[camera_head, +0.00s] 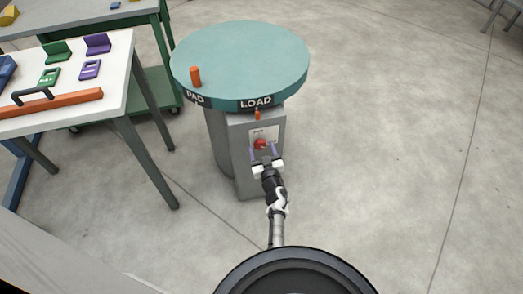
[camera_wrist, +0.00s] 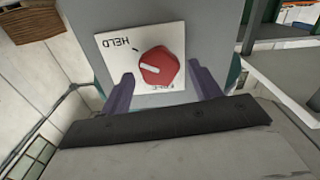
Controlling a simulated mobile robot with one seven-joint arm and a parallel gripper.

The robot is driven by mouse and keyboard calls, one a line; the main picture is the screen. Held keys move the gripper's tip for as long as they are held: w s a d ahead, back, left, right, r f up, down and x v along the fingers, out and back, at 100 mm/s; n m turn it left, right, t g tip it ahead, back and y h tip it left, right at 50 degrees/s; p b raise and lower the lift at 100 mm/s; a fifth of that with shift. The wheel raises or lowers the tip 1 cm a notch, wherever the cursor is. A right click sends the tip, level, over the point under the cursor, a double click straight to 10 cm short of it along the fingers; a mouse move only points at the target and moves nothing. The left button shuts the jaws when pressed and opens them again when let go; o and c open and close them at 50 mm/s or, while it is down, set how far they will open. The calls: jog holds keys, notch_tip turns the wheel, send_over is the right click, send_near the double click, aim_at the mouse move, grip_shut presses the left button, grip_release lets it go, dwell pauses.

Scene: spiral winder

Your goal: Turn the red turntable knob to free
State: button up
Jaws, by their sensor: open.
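The red turntable knob (camera_wrist: 161,64) sits on a white plate (camera_wrist: 112,44) on the front of the grey pedestal (camera_head: 224,140). The plate reads HELD, upside down in the wrist view, with a dark tick beside it. A second label below the knob is partly hidden. A white pointer bar shows on the knob's left side in the wrist view. My gripper (camera_head: 265,155) is open in front of the knob, its purple fingers on either side. I cannot tell whether they touch it. The knob also shows in the head view (camera_head: 260,144).
The green round turntable (camera_head: 240,55) tops the pedestal, marked PAD and LOAD, with an orange peg (camera_head: 195,77) on it. A white table (camera_head: 118,75) with green and purple parts and an orange bar stands left. The floor to the right is clear.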

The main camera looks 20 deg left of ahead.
jog(key=shift+w+a, duration=0.25)
jog(key=shift+w, duration=0.2)
jog(key=c, duration=1)
jog(key=shift+o, duration=0.2)
